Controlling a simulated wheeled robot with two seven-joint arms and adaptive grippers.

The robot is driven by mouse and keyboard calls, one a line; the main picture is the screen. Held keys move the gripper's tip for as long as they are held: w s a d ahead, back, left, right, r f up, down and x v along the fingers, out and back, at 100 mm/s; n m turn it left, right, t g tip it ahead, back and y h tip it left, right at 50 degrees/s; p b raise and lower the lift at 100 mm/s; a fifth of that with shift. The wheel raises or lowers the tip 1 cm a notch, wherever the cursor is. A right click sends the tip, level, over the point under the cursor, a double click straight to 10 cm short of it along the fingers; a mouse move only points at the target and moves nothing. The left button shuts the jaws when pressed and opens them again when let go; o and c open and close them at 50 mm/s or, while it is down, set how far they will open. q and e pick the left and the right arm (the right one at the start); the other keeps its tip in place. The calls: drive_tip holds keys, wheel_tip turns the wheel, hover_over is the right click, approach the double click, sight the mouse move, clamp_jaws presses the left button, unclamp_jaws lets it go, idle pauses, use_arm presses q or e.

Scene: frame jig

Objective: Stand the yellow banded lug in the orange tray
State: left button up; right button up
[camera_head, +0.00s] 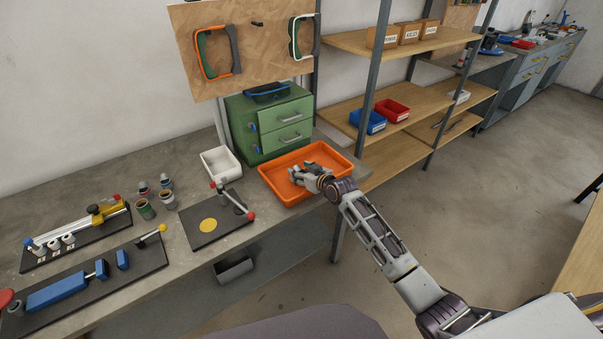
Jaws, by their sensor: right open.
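The orange tray (338,153) sits on the bench's right end. My right gripper (296,174) is over the tray, low and near its floor, with its fingers pointing left. It is open. I cannot make out a lug between or beside its fingers; the hand hides part of the tray. Several small banded cylinders stand on the bench to the left, one with a green band (146,209) and another beside it (168,201). Their bands are too small to tell a yellow one surely. My left gripper is not in view.
Jigs (87,280) fill the bench's left end.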

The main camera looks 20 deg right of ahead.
drive_tip(key=shift+r, duration=0.2)
drive_tip(key=shift+v, duration=2.35)
drive_tip(key=shift+p+v, duration=0.35)
drive_tip(key=shift+v, duration=3.1)
drive_tip(key=shift+s+r, duration=0.1)
drive_tip(key=shift+s, duration=0.05)
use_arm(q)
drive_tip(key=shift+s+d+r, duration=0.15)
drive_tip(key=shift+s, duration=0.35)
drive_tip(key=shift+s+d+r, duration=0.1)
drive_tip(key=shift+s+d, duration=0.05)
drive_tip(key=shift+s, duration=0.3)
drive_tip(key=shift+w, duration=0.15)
